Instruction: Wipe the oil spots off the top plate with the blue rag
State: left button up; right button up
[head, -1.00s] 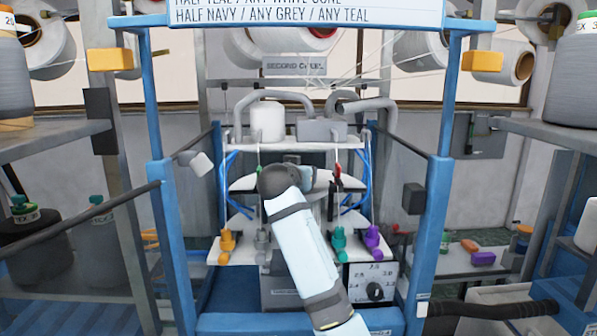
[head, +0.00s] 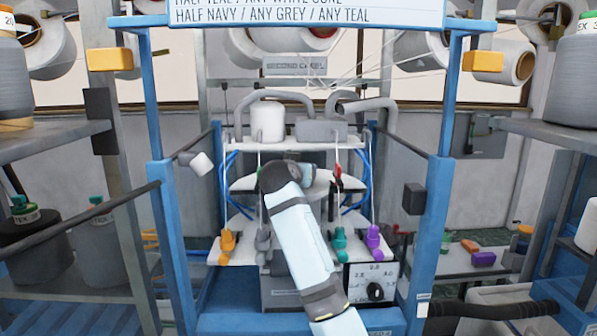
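The machine's topmost white plate (head: 350,145) runs across the middle of the head view, carrying a white cylinder (head: 267,122) and a grey box (head: 318,131). Below it is a second white plate (head: 242,184), partly hidden by my arm. I cannot make out oil spots on either plate. No blue rag shows; anything my gripper holds is hidden. One of my arms, probably the right, reaches up from the bottom centre, and its dark wrist is in front of the second plate. Its fingers are not visible. My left gripper is not in view.
Blue posts (head: 434,230) and dark rails (head: 105,208) flank the machine. A lower white ledge (head: 215,257) holds orange, grey, teal and purple pegs. A dial box (head: 373,283) stands at lower right. Thin yarns run down near the arm.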

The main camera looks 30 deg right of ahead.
jog(key=shift+s+a, duration=0.45)
jog(key=shift+s, duration=0.25)
jog(key=shift+s+a, duration=0.45)
jog(key=shift+s, duration=0.25)
jog(key=shift+w+d, duration=0.6)
jog(key=shift+w, duration=0.3)
jog(key=shift+w+d, duration=0.55)
jog(key=shift+w, duration=0.35)
